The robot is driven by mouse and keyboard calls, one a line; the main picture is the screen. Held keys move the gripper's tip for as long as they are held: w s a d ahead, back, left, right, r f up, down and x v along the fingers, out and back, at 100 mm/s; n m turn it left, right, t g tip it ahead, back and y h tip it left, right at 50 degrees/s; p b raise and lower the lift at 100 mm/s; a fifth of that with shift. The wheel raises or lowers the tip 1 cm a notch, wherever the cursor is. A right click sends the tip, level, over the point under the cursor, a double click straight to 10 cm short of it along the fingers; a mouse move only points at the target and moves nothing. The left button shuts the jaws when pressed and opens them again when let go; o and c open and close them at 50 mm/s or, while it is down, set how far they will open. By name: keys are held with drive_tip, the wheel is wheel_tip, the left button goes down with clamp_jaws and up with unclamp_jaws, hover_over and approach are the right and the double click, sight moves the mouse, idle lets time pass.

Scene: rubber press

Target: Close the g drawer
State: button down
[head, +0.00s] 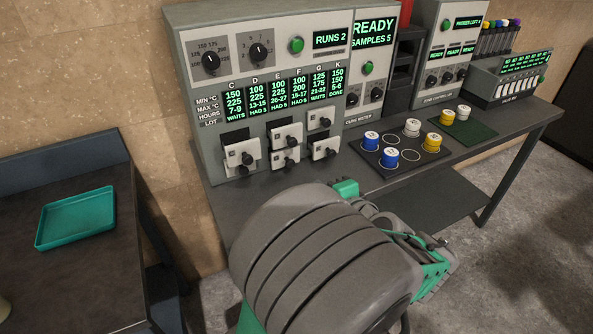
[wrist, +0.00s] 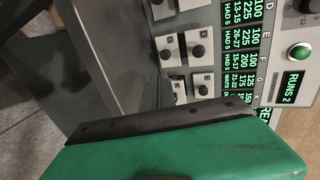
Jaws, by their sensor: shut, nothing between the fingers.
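The grey press cabinet (head: 270,85) carries small white drawer fronts with black knobs below its green display. A lower left front (head: 240,158) seems to stand out from the panel. In the wrist view, white fronts (wrist: 198,46) show beyond my gripper (wrist: 165,122), whose green and black part fills the foreground. It is shut and empty; contact with a drawer is not visible.
My grey arm covers the bench front in the head view. Right of the cabinet, a dark mat (head: 395,160) holds blue, white and yellow capped pots. A green mat (head: 468,127) lies beyond. A teal tray (head: 76,218) lies on the separate left table (head: 95,270).

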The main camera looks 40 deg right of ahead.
approach(291, 161)
drive_tip(key=w+f, duration=0.1)
drive_tip(key=w, duration=0.1)
drive_tip(key=w+d+f, duration=0.1)
drive_tip(key=w+f, duration=0.1)
drive_tip(key=shift+w+f+p, duration=0.2)
drive_tip(key=shift+f+p, duration=0.1)
drive_tip(key=shift+w+d, duration=0.3)
drive_tip(key=shift+w, duration=0.25)
drive_tip(key=shift+w, duration=0.1)
drive_tip(key=w, duration=0.1)
drive_tip(key=w+d, duration=0.1)
drive_tip(key=w, duration=0.1)
drive_tip(key=shift+f, duration=0.1)
drive_tip(key=shift+r, duration=0.2)
drive_tip(key=shift+s, duration=0.1)
